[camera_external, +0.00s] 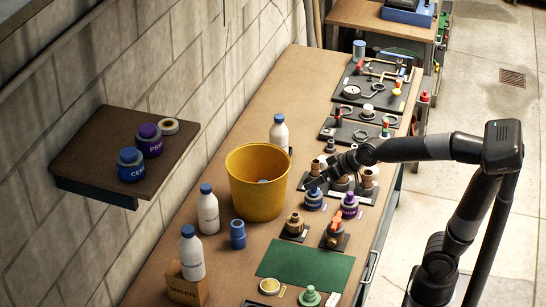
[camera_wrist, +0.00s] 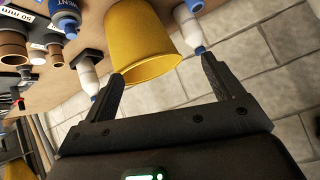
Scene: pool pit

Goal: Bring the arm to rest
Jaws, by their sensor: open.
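My gripper (camera_wrist: 160,85) is open and empty in the wrist view, its two black fingers spread apart. The yellow bucket (camera_wrist: 143,42) shows beyond the fingers there. In the external view my arm reaches in from the right, and my gripper (camera_external: 312,180) hangs over the bench just right of the yellow bucket (camera_external: 257,182). The fingertips are small and dark there, and I cannot tell whether they touch the bucket's rim. Something bluish lies inside the bucket, mostly hidden.
White bottles with blue caps (camera_external: 208,210) stand around the bucket. A wall shelf (camera_external: 100,130) holds jars and a tape roll. Fittings and jars crowd the bench right of the bucket. A green mat (camera_external: 300,265) lies bare in front. Floor at the right is clear.

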